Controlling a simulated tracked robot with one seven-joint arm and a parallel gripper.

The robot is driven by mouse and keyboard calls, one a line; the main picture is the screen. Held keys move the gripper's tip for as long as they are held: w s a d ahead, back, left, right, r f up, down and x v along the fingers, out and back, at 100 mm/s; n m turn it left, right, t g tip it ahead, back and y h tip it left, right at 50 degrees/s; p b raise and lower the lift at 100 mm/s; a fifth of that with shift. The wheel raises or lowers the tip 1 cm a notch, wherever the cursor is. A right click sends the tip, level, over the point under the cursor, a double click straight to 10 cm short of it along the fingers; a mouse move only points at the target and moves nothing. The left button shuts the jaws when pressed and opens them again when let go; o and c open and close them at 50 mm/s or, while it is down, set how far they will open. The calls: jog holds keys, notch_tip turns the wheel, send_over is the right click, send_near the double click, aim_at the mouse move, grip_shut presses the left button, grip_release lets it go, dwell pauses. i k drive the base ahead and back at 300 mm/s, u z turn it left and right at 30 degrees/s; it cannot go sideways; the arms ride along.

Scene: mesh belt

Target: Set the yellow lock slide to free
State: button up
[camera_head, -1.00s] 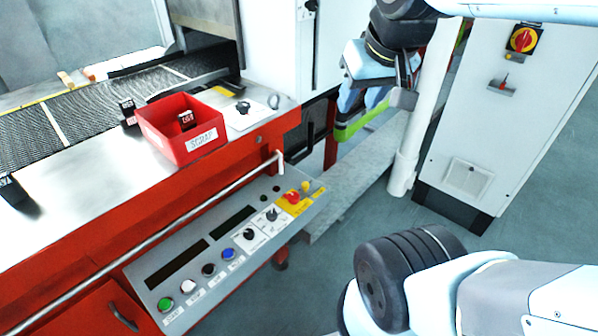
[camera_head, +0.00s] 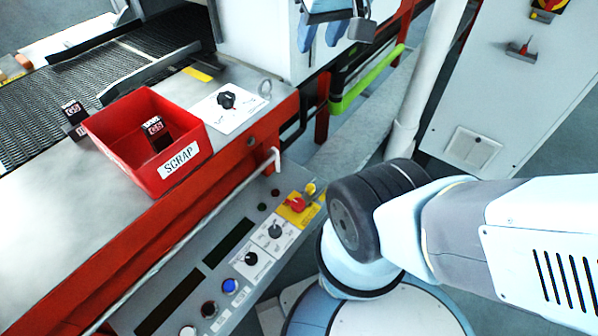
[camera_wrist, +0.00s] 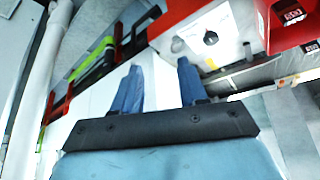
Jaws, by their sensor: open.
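On the sloping control panel (camera_head: 205,262), a yellow plate (camera_head: 290,215) carries a red knob (camera_head: 296,204). A small raised yellow piece (camera_head: 310,188), which looks like the lock slide, stands just beyond the knob. Its setting is too small to read. My gripper (camera_head: 322,38) shows at the top of the head view, well above and away from the panel. In the wrist view my gripper (camera_wrist: 158,80) has its two blue fingers apart with nothing between them. The yellow piece does not show in the wrist view.
A red SCRAP bin (camera_head: 180,167) holding a dark block stands on the machine's bed. A white plate with a black knob (camera_head: 227,100) lies beside it. A rail (camera_head: 205,225) runs along the bed's front above the panel. A grey cabinet (camera_head: 490,100) stands at right.

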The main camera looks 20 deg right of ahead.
aim_at(310, 193)
jog(key=z, duration=0.4)
jog(key=k, duration=0.9)
jog(key=u, duration=0.2)
